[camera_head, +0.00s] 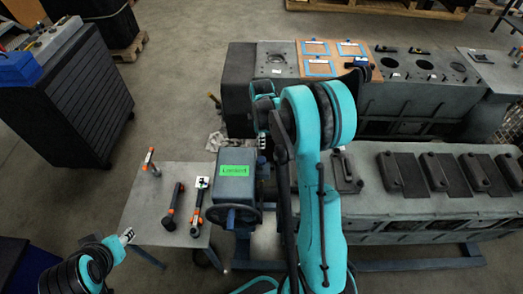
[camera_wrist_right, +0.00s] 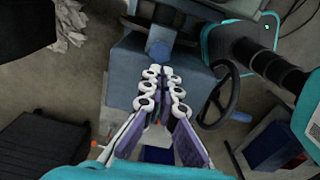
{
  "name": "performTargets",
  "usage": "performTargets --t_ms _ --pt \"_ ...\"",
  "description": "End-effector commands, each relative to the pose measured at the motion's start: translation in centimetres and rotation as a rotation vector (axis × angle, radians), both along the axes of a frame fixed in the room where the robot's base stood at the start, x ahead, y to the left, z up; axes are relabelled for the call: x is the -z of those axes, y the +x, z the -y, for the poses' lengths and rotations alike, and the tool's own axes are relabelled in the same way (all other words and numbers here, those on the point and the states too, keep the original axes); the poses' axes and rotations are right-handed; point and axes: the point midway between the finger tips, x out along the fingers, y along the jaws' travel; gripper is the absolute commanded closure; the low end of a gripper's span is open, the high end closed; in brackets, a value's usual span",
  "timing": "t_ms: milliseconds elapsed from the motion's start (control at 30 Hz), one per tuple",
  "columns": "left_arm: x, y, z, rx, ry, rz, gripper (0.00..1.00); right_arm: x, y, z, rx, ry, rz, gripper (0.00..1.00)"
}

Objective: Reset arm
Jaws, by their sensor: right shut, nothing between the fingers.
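My right arm, teal and black, reaches up the middle of the head view over the engine stand. Its gripper (camera_head: 262,142) hangs above the blue-grey gearbox (camera_head: 205,188) with the green label, partly hidden by the arm. In the right wrist view the right gripper (camera_wrist_right: 162,76) has its fingers together and empty, above the blue-grey box (camera_wrist_right: 130,62) and beside a dark handwheel (camera_wrist_right: 218,100). My left gripper (camera_head: 126,237) is at the lower left, in front of the small table; its white fingers are too small to judge.
A small grey table (camera_head: 150,215) holds several orange-and-black tools. The long grey engine block (camera_head: 420,205) fills the right side. Behind it a bench (camera_head: 400,98) carries parts and an orange board (camera_head: 340,58).

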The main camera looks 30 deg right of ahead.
Motion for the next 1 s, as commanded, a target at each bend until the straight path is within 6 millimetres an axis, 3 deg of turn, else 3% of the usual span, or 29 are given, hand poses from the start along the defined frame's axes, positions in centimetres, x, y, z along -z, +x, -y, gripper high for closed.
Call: performTargets --t_ms 600,767,1000 --pt "0.2 0.0 0.0 0.000 0.000 0.000 0.59 -0.6 -0.2 -0.3 0.014 -0.002 0.009 1.00" --pt "2.8 0.0 0.0 0.000 0.000 0.000 0.59 -1.6 -1.4 -2.4 0.120 -0.013 0.069 1.00" --pt "8.4 0.0 0.0 0.000 0.000 0.000 0.59 -3.1 -6.1 -7.4 0.413 0.007 0.240 1.00"
